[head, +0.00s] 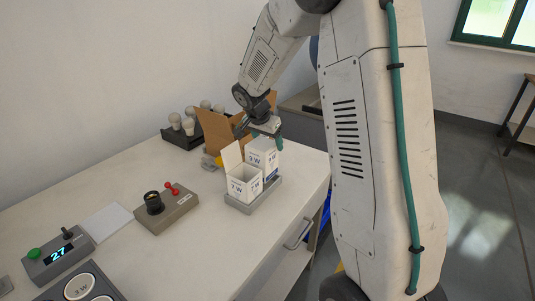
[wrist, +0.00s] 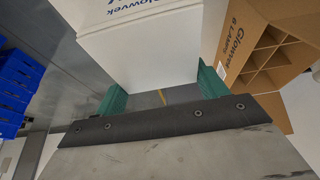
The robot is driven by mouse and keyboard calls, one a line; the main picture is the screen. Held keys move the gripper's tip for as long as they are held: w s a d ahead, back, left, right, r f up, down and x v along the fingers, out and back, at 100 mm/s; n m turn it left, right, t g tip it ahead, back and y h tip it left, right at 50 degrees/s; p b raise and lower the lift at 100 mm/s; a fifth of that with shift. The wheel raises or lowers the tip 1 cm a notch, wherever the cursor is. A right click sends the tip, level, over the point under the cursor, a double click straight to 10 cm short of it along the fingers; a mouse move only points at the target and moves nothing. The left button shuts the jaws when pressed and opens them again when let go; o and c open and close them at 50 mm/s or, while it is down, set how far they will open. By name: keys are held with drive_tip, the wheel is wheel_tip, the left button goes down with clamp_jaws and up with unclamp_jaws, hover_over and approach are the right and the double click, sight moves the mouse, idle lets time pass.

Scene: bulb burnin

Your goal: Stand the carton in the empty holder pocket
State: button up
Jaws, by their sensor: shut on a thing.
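My gripper (head: 262,130) is shut on a white carton marked 5 W (head: 262,158), gripping it near its top. In the wrist view the carton (wrist: 150,45) sits between the two teal fingers of my gripper (wrist: 162,92). The carton looks upright, at the rear part of the grey holder (head: 240,206). Its lower end is partly hidden, so I cannot tell whether it rests on the holder floor. A second white carton marked 7 W (head: 244,187), with its flap raised, stands in the holder's front pocket.
A cardboard box (head: 218,132) stands close behind the holder and shows with dividers in the wrist view (wrist: 268,45). Several bulbs stand in a dark rack (head: 183,137). A tester with a red lever (head: 166,212) and a console reading 27 (head: 58,258) are at the left.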

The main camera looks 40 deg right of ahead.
drive_tip(key=shift+f, duration=2.5)
drive_tip(key=o, duration=1.3)
drive_tip(key=shift+f, duration=0.15)
